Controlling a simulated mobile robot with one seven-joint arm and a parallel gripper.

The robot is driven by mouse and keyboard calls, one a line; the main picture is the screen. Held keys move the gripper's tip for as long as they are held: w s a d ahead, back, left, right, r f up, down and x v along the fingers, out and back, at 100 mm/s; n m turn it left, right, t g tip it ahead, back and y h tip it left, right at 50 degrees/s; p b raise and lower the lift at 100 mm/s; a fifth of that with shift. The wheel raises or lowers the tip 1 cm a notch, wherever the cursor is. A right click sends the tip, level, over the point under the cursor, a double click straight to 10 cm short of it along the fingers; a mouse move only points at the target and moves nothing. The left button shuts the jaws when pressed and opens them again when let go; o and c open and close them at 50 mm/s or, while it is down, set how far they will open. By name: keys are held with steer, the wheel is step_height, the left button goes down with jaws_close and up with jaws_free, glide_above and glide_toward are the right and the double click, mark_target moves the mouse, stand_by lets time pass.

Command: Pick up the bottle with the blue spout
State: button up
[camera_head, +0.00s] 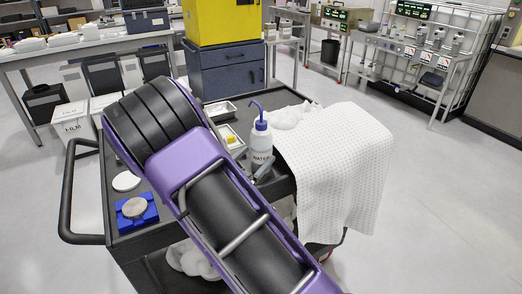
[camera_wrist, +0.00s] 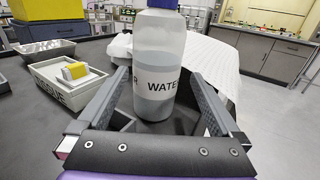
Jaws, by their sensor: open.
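The bottle with the blue spout (camera_head: 261,141) stands upright on the dark cart top (camera_head: 125,218). It is whitish and translucent, labelled WATER, with a blue cap and a curved spout. In the wrist view the bottle (camera_wrist: 158,50) stands between the two fingers of my gripper (camera_wrist: 157,78), one finger on each side. The fingers are open; I cannot tell whether either touches it. The bottle's cap is cut off at the top of the wrist view. In the head view my arm hides most of my gripper, and only a grey finger part shows at the bottle's base.
A white perforated cloth (camera_head: 338,165) drapes over the cart's right side beside the bottle. A white tray with a yellow item (camera_wrist: 62,82) lies left of the bottle. A blue block with a round disc (camera_head: 136,212) and a white disc (camera_head: 126,181) are on the cart's left.

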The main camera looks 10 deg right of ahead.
steer(key=x, duration=0.5)
steer(key=r+x, duration=0.1)
steer(key=x, duration=0.1)
steer(key=shift+w, duration=0.4)
steer(key=c, duration=0.7)
